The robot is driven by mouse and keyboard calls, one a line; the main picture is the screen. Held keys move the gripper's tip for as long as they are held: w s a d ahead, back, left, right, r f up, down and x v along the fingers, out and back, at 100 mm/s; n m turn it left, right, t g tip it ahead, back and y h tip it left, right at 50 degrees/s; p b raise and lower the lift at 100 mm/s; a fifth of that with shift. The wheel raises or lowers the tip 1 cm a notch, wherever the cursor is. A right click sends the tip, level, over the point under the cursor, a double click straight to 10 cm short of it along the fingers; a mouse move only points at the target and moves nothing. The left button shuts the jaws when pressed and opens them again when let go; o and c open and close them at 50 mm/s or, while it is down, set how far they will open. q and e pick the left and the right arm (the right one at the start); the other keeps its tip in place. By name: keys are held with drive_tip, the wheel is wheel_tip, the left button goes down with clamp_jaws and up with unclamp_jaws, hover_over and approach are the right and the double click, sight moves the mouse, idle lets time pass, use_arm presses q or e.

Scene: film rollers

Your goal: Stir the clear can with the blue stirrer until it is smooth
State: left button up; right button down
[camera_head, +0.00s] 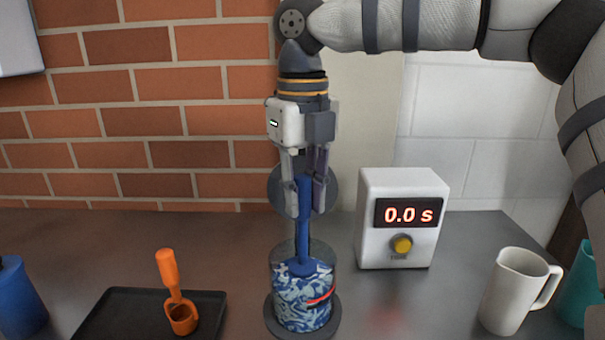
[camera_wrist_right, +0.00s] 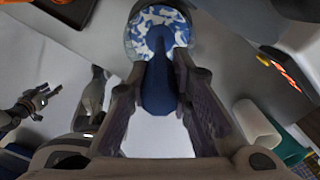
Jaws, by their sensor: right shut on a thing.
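The clear can (camera_head: 302,301) stands on a dark round base on the counter. Its contents are streaked in blue and white swirls, and a red mark shows on its side. The blue stirrer (camera_head: 304,210) stands upright with its lower end in the can. My right gripper (camera_head: 305,205) is above the can, shut on the stirrer's handle. In the right wrist view the blue handle (camera_wrist_right: 159,88) lies between the fingers, with the swirled contents (camera_wrist_right: 158,30) beyond. What seems to be my left gripper (camera_wrist_right: 38,104) shows small at the left there; its jaws are unclear.
A white timer (camera_head: 402,245) reads 0.0 s right of the can. An orange scoop (camera_head: 170,280) sits on a black tray (camera_head: 105,312) at left. A blue container (camera_head: 18,300) is far left. A white mug (camera_head: 512,292) and teal cup (camera_head: 578,290) stand at right.

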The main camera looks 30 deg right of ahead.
drive_tip(key=shift+f, duration=3.25)
